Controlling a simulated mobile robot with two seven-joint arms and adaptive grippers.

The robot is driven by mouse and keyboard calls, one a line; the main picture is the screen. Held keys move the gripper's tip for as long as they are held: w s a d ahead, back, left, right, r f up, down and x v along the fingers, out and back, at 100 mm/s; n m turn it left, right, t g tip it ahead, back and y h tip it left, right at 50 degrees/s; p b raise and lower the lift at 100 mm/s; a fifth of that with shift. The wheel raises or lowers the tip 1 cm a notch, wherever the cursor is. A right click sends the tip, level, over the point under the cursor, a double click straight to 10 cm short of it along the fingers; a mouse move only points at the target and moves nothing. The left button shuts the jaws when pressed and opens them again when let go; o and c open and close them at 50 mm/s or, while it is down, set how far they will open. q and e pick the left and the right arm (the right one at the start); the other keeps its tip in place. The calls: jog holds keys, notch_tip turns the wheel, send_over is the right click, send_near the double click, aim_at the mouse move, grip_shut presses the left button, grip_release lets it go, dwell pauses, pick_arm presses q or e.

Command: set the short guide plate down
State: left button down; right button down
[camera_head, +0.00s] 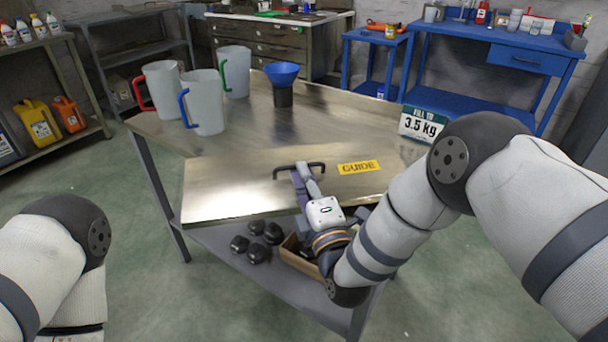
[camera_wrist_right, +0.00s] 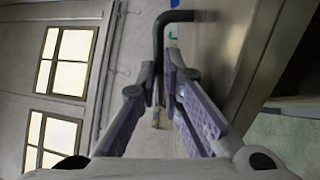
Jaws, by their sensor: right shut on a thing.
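The guide plate (camera_head: 235,190) is a flat metal sheet with a yellow GUIDE label (camera_head: 359,167) and a black bar handle (camera_head: 287,170). It shows across the front of the metal table, and I cannot tell whether it touches the table. My right gripper (camera_head: 303,170) is shut on the handle, near its middle. In the right wrist view the fingers (camera_wrist_right: 163,90) close around the dark handle (camera_wrist_right: 159,45), and the plate surface (camera_wrist_right: 222,60) lies to the right. My left gripper is out of view; only part of that arm shows at lower left.
Three clear jugs with red, blue (camera_head: 205,105) and green handles stand at the table's back left, beside a blue funnel (camera_head: 282,75) in a dark holder. A 3.5 kg sign (camera_head: 422,124) stands at right. Several black weights (camera_head: 257,252) and a wooden box (camera_head: 298,258) sit on the lower shelf.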

jog(key=shift+f, duration=0.4)
dwell(0.3)
jog(key=c, duration=1.7)
grip_release()
jog(key=shift+o, duration=0.2)
jog(key=shift+f, duration=0.15)
